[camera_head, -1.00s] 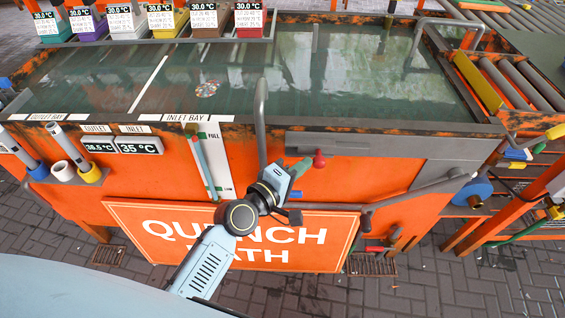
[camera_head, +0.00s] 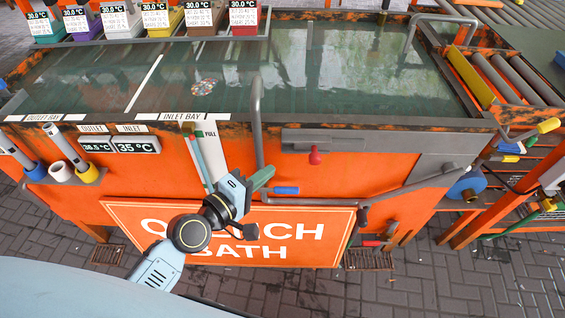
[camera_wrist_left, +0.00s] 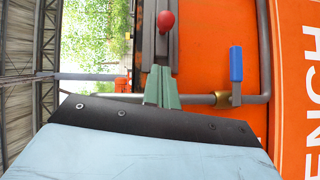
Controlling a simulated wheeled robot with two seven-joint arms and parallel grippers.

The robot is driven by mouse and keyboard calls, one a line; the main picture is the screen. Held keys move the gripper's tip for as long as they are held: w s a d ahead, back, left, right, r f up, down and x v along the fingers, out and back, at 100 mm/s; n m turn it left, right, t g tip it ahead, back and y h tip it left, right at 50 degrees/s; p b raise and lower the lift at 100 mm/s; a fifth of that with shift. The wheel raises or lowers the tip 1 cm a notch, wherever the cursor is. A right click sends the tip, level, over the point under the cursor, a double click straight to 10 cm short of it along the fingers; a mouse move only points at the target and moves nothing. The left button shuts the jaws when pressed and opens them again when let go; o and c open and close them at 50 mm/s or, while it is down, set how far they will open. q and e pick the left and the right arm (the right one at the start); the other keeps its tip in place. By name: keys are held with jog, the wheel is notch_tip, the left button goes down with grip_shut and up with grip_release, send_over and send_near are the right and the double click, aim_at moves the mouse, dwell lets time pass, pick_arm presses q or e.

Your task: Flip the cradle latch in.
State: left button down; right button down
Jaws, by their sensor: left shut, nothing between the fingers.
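A red knob (camera_head: 314,155) stands on a dark grey bar (camera_head: 345,141) on the orange front of the bath; I take it to be the latch, but cannot tell which way it is flipped. The knob also shows in the left wrist view (camera_wrist_left: 166,20), beyond the fingertips. My left gripper (camera_head: 264,179) is shut and empty, left of and a little below the knob, apart from it. Its green fingers (camera_wrist_left: 162,88) point toward the grey bar in the left wrist view. My right gripper is not in view.
A blue-handled valve (camera_head: 286,190) sits on a pipe right of the fingers. A grey upright pipe (camera_head: 257,125) stands behind the left gripper. The QUENCH BATH sign (camera_head: 300,252) is below. The orange face between fingers and knob looks clear.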

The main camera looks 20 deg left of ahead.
pick_arm(q)
jog(key=shift+v, duration=2.25)
